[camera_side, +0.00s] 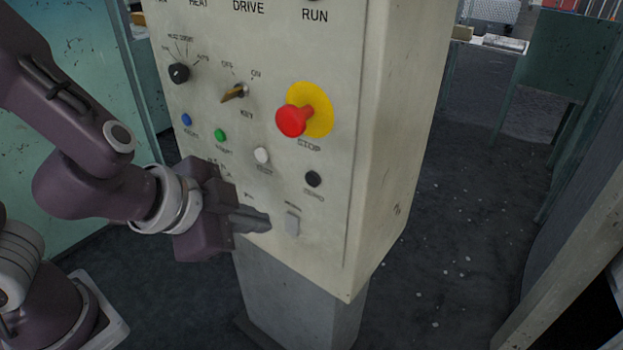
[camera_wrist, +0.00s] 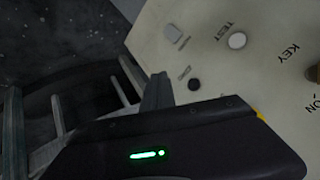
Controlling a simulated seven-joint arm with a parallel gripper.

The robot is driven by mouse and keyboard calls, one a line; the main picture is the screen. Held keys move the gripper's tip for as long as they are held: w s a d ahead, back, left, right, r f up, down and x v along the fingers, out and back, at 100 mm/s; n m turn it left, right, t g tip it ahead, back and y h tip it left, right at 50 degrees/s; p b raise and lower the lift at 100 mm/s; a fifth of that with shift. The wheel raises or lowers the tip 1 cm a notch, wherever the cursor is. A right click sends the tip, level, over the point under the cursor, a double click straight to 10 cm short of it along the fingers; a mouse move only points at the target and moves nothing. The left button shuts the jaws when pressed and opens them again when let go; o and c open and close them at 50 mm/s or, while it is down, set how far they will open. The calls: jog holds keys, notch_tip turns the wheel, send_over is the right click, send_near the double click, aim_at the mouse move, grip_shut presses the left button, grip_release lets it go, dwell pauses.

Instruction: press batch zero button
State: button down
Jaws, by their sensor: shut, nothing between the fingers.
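A round black button (camera_side: 313,179) sits on the lower right of the beige control panel (camera_side: 345,150), above a small label that seems to read ZERO. It also shows in the wrist view (camera_wrist: 194,84), just right of my fingers. My gripper (camera_side: 266,222) is shut and empty, its fingers pointing right along the lower panel, below and left of the black button. The fingertips show in the wrist view (camera_wrist: 158,90). They look apart from the button; whether they touch the panel I cannot tell.
A white TEST button (camera_side: 262,155), a grey rocker (camera_side: 292,223) and a red STOP knob (camera_side: 293,121) on a yellow disc are near. A key switch (camera_side: 234,93), a green button (camera_side: 220,135) and a blue button (camera_side: 187,119) sit further left. Right of the cabinet is open floor.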

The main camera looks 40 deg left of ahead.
jog(key=shift+w, duration=0.1)
jog(key=w, duration=0.8)
jog(key=shift+w, duration=0.35)
jog(key=shift+w, duration=0.1)
dwell(1.8)
jog(key=shift+w, duration=0.3)
jog(key=shift+w, duration=0.4)
dwell(0.5)
jog(key=shift+s, duration=0.8)
jog(key=shift+s, duration=0.1)
jog(key=shift+s, duration=2.4)
